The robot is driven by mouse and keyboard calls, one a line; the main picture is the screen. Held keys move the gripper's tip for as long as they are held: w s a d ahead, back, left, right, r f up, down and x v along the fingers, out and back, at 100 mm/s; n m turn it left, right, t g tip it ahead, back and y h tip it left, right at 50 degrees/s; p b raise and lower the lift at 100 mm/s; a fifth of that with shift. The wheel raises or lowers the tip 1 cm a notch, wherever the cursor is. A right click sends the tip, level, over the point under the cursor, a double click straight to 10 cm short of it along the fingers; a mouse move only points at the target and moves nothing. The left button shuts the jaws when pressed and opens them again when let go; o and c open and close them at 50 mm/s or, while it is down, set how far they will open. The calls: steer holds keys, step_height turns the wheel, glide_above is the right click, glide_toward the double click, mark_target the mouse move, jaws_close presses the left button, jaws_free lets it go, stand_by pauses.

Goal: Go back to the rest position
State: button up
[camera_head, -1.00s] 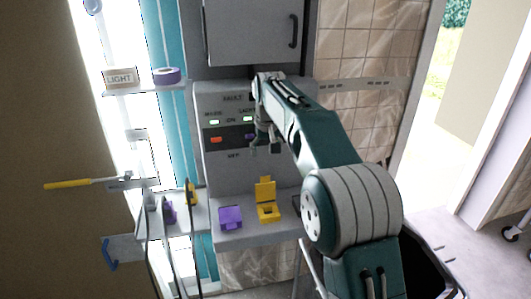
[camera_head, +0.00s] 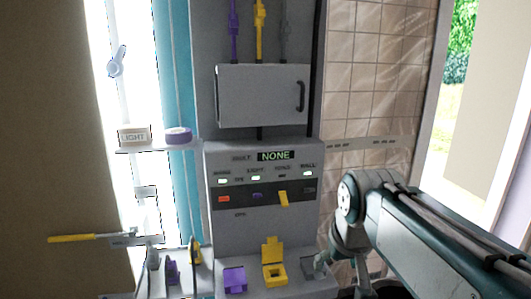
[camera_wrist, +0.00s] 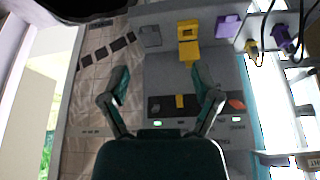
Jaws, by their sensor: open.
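My gripper (camera_head: 330,260) is at the lower right of the head view, beside the panel's right edge, and the arm partly hides it. In the wrist view, my gripper (camera_wrist: 162,78) has its two fingers spread wide with nothing between them. The grey control panel (camera_head: 262,222) stands in front of me. Its display (camera_head: 276,156) reads NONE. Below the lit indicators are a red switch (camera_head: 224,199), a purple switch (camera_head: 258,196) and a yellow switch (camera_head: 284,198). The wrist view shows the panel upside down.
A grey cabinet (camera_head: 262,95) with a dark handle is above the panel. A shelf at left holds a LIGHT box (camera_head: 134,135) and a purple roll (camera_head: 178,135). A yellow-handled lever (camera_head: 72,239) juts left.

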steer(key=s+d+f, duration=0.1)
steer(key=s+f, duration=0.3)
steer(key=s, duration=0.3)
steer(key=s+d+f+t, duration=0.1)
steer(key=s+f, duration=0.2)
steer(key=s, duration=0.3)
steer(key=shift+s+d+f+m, duration=0.3)
steer(key=shift+s+f+m, duration=0.05)
steer(key=shift+f+m, duration=0.05)
